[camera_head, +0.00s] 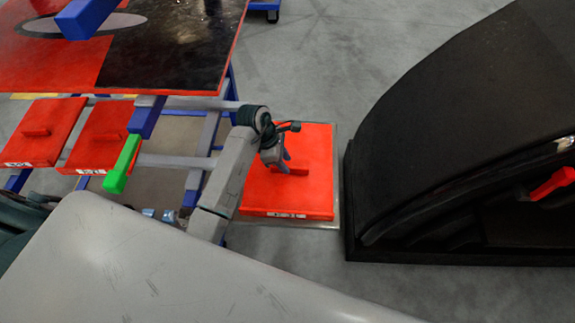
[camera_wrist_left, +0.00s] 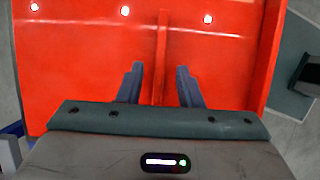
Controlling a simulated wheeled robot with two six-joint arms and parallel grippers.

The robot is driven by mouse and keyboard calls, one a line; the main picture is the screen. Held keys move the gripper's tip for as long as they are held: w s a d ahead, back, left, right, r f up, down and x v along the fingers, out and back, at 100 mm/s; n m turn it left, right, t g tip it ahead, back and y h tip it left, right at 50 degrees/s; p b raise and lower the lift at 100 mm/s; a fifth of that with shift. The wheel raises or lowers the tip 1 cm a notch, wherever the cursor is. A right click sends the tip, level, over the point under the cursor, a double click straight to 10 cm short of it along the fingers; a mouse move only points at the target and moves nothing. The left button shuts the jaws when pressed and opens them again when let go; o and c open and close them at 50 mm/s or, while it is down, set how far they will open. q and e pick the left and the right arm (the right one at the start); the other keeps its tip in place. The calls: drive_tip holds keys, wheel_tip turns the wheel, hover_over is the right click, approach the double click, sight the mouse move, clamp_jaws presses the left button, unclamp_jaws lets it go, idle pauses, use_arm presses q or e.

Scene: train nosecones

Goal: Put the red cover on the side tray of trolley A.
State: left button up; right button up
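A red cover (camera_head: 312,160) with a raised red handle (camera_head: 289,186) and a white label on its front edge lies flat on a grey tray (camera_head: 337,218) beside the trolley. My left gripper (camera_head: 286,162) is over this cover at its handle. In the left wrist view, the open fingers (camera_wrist_left: 160,88) stand on either side of the cover's handle (camera_wrist_left: 162,45), with gaps to both. Two similar red covers, one at the far left (camera_head: 45,120) and one beside it (camera_head: 103,125), lie on the blue-framed trolley (camera_head: 205,150). I cannot read which trolley is A. My right gripper is not in view.
A large black nosecone (camera_head: 450,130) with a red handle (camera_head: 553,184) stands close to the right of the tray. A red and black panel (camera_head: 165,45) tops the trolley. A green-ended bar (camera_head: 122,165) juts from it. Grey floor is clear behind the tray.

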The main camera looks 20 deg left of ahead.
use_arm(q)
drive_tip(key=v, duration=0.4)
drive_tip(key=shift+a+r, duration=0.15)
drive_tip(key=shift+r, duration=0.1)
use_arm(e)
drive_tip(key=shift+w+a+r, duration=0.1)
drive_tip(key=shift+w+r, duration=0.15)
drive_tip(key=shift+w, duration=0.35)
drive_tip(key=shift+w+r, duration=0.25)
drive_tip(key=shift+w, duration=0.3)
